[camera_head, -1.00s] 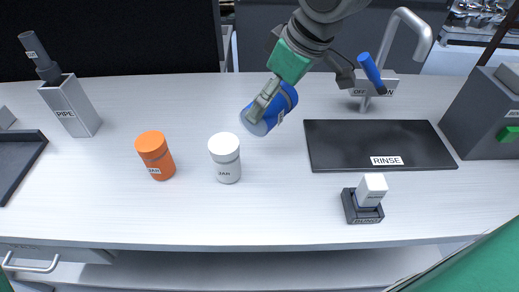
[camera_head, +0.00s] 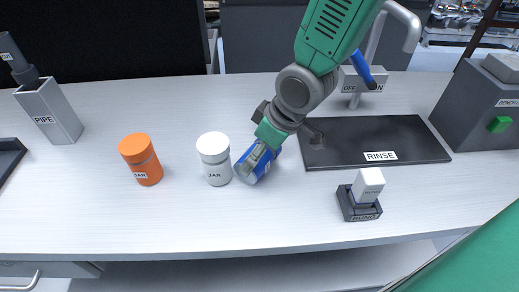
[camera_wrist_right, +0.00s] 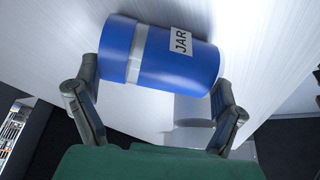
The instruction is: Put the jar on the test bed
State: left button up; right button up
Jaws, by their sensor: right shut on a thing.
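A blue jar (camera_head: 257,163) with a grey band is in my right gripper (camera_head: 268,146). In the right wrist view the jar (camera_wrist_right: 165,52) lies across between the two fingers of the gripper (camera_wrist_right: 155,95), its JAR label facing the camera. In the head view it is tilted, low over the bench just right of a white jar (camera_head: 214,158); I cannot tell whether it touches the bench. An orange jar (camera_head: 141,159) stands upright farther left. No test bed can be made out by its label. My left gripper is not in view.
A dark rinse tray (camera_head: 375,148) and a tap (camera_head: 402,30) are at the right. A small block on a dark base (camera_head: 361,213) stands in front of the tray. A PIPE holder (camera_head: 55,111) is at the left. A grey box with a green button (camera_head: 499,124) stands far right.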

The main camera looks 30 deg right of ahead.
jog(key=o, duration=1.2)
jog(key=shift+d, duration=0.1)
jog(key=shift+d+f, duration=0.1)
jog(key=shift+d, duration=0.1)
